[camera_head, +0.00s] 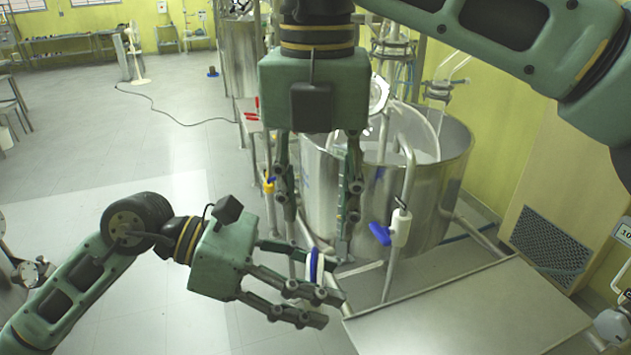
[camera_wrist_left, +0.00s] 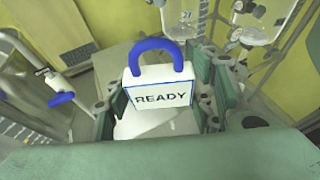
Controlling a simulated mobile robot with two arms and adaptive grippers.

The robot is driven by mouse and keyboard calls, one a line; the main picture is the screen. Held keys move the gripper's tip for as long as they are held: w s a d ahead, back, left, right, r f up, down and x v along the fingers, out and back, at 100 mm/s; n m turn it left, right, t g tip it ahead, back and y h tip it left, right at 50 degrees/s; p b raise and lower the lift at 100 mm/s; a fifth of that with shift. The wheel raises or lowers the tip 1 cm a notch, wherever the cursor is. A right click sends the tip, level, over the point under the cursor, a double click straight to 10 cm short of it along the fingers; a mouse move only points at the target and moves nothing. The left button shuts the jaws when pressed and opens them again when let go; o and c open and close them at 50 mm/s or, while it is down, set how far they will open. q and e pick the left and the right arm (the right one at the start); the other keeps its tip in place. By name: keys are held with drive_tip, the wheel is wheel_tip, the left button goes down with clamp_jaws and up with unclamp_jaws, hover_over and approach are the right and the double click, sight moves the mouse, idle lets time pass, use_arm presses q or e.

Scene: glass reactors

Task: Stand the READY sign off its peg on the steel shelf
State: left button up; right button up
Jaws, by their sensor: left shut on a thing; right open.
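The READY sign, a white plate with blue edging and a blue loop on top, shows clearly in the left wrist view (camera_wrist_left: 150,78), its lettering facing that camera. In the head view the sign (camera_head: 315,266) is seen nearly edge-on as a thin white and blue strip. My left gripper (camera_head: 312,286) is shut on it, with fingers on both sides, left of the steel shelf (camera_head: 470,308). The shelf's bare flat top is at the lower right. My right gripper (camera_head: 318,212) is open and empty, pointing down above the left one. I cannot make out the peg.
A large steel vessel (camera_head: 445,190) stands behind the shelf. A white pipe with a blue-handled valve (camera_head: 390,232) rises near the shelf's back left. A vented panel (camera_head: 548,245) is at the right. The floor at left is mostly free.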

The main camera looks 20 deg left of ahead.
sight(317, 248)
wheel_tip(317, 248, down, 10)
drive_tip(key=shift+r, duration=0.1)
drive_tip(key=shift+c, duration=0.6)
clamp_jaws()
use_arm(q)
drive_tip(key=o, duration=1.2)
